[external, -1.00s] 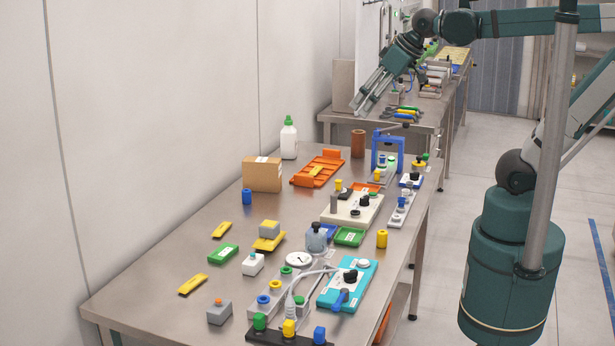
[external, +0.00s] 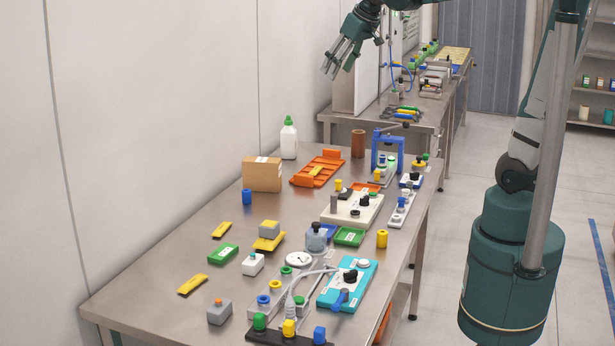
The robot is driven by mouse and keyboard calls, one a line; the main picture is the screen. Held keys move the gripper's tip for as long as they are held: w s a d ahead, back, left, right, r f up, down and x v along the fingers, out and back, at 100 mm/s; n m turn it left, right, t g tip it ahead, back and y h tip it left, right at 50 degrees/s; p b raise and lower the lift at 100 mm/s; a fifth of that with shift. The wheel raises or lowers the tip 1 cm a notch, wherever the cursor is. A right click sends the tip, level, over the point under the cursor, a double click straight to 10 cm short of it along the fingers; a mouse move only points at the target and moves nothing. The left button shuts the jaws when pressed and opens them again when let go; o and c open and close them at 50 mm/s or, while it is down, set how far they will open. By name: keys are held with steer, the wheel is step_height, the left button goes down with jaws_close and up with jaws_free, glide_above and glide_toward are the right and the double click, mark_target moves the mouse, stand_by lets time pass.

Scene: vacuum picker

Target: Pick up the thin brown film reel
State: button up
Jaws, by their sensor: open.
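A slim brown cylinder (external: 358,143), the only brown reel-like thing I can make out, stands upright near the far edge of the steel table. My gripper (external: 329,70) is open and empty. It hangs high in the air, up and left of the brown cylinder in the picture, pointing down and to the left. It is well apart from everything on the table. Nothing hides the cylinder.
A white bottle with a green cap (external: 289,139) and a cardboard box (external: 262,174) stand left of the cylinder. An orange tray (external: 308,180) lies in front, and a blue frame (external: 388,139) stands to the right. The table's (external: 150,285) front left is clear.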

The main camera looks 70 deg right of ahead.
steer(key=w+d+m, duration=0.1)
steer(key=w+d, duration=0.4)
steer(key=d, duration=0.7)
steer(key=m+g+h, duration=0.1)
steer(key=m+g, duration=0.1)
steer(key=m, duration=0.2)
glide_above(360, 131)
steer(key=a, duration=0.2)
step_height(360, 131, down, 10)
step_height(360, 131, down, 27)
steer(key=shift+s+a, duration=0.25)
steer(key=shift+a, duration=0.15)
steer(key=shift+f, duration=0.15)
steer(key=shift+x, duration=1.2)
steer(key=shift+d, duration=0.1)
steer(key=shift+x, duration=2.55)
steer(key=shift+d, duration=0.1)
